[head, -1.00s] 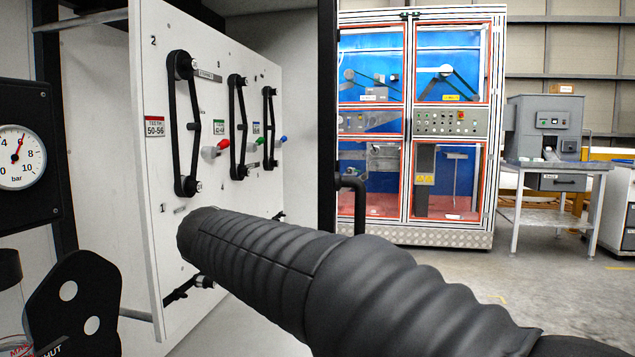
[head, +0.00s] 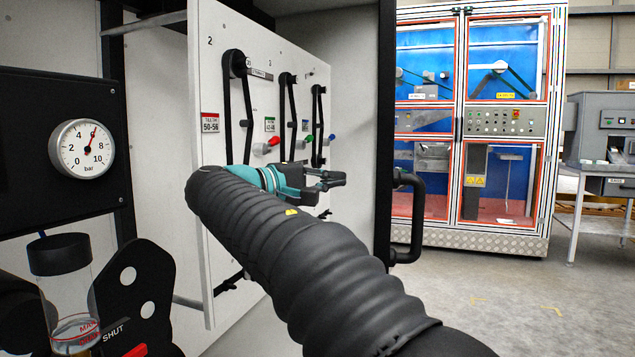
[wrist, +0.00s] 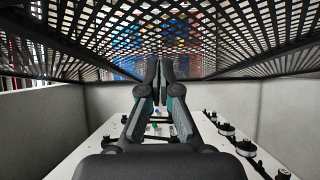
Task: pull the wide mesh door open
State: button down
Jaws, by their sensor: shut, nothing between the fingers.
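The mesh door shows in the wrist view as a dark mesh (wrist: 215,22) with black frame bars, stretching across the top of the picture. In the head view, a dark upright edge (head: 385,120) stands right of the panel with a black D-shaped handle (head: 416,215) on its right side; the mesh face itself does not show there. My gripper (head: 338,180) is shut and empty, in front of the white panel and left of that upright and handle, apart from the handle. In the wrist view, its fingertips (wrist: 159,70) are together between the mesh and the white panel.
The white panel (head: 222,130) carries black belts and red, green and blue knobs. A pressure gauge (head: 82,148) and a clear cup (head: 68,290) are at left. A blue-backed cabinet (head: 470,120) and a grey machine on a bench (head: 605,135) stand behind. Floor at right is clear.

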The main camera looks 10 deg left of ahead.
jog(key=w+d, duration=0.2)
jog(key=d, duration=0.5)
jog(key=shift+w, duration=0.25)
